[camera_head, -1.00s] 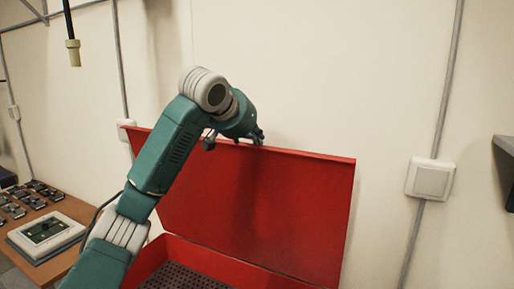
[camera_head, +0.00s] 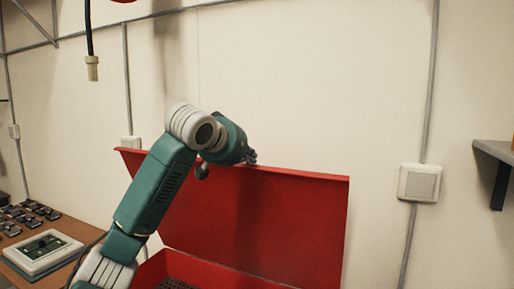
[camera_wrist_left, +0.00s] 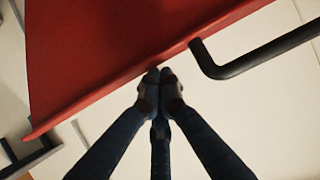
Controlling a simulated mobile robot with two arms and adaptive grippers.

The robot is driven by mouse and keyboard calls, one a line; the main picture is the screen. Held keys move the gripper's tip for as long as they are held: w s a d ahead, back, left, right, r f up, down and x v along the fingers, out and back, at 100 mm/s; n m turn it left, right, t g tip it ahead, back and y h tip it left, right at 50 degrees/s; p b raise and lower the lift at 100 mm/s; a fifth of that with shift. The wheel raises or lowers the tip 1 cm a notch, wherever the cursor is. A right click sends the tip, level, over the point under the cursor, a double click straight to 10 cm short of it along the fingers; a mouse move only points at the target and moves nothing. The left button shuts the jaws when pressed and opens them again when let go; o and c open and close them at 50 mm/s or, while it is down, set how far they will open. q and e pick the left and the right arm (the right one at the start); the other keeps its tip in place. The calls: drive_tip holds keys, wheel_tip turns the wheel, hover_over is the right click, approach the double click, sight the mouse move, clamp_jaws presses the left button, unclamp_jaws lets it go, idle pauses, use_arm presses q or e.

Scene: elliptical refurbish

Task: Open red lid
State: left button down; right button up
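The red lid (camera_head: 260,215) stands raised, roughly upright, on the red box (camera_head: 205,270) in the head view. The box's near part is cut off by the lower picture edge, and my left arm covers its left side. In the left wrist view the red lid (camera_wrist_left: 110,45) fills the upper left. The left gripper's fingertips (camera_wrist_left: 159,76) are together at the lid's edge, with no lid visible between them. My right gripper is not in view.
A wooden table (camera_head: 65,230) at the left bears a white device (camera_head: 42,250) and several small dark parts (camera_head: 28,214). A wall behind carries conduits and a switch box (camera_head: 420,183). A grey shelf (camera_head: 494,152) juts in at the right. A cable with a plug (camera_head: 92,68) hangs at upper left.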

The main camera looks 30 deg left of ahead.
use_arm(q)
drive_tip(key=shift+w+a+r+p, duration=0.1)
drive_tip(key=shift+w+r+p, duration=0.3)
drive_tip(key=shift+w+p, duration=0.2)
drive_tip(key=shift+w+a+r+p, duration=0.1)
drive_tip(key=shift+w+r+p, duration=0.25)
drive_tip(key=shift+w+p, duration=0.2)
drive_tip(key=r+b+v, duration=0.1)
drive_tip(key=b+v, duration=0.2)
drive_tip(key=v, duration=0.5)
drive_tip(key=shift+r+b, duration=0.35)
drive_tip(key=shift+b, duration=0.05)
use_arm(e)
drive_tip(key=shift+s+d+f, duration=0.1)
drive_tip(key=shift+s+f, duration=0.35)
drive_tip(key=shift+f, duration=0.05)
use_arm(q)
drive_tip(key=shift+s+d, duration=0.1)
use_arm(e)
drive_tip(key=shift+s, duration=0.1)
